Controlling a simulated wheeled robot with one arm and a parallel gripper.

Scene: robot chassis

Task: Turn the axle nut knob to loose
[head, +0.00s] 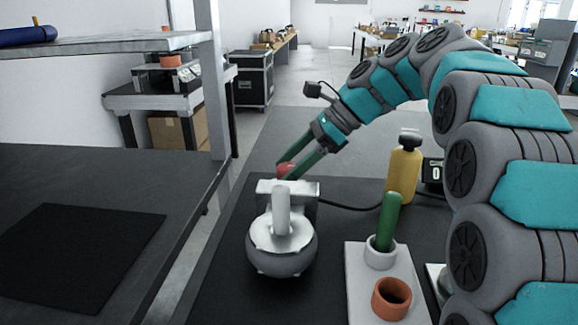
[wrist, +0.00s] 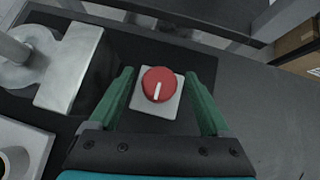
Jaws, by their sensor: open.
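The red knob (wrist: 158,85) has a white pointer line and sits on a pale square plate (wrist: 166,107). In the wrist view the line points down, toward my gripper's base. The knob also shows in the head view (head: 285,169), partly hidden by my fingers, behind a metal block. My gripper (wrist: 159,74) is open, with one green finger on each side of the knob. A gap shows on both sides, so the fingers look apart from it. In the head view my gripper (head: 291,168) reaches down to the knob from the upper right.
A grey round hub with a pale post (head: 281,255) stands in front of the knob, joined to the metal block (head: 304,188). A white tray (head: 362,300) holds a green peg (head: 389,220) and an orange ring (head: 391,299). A yellow bottle (head: 404,172) and a cable are to the right.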

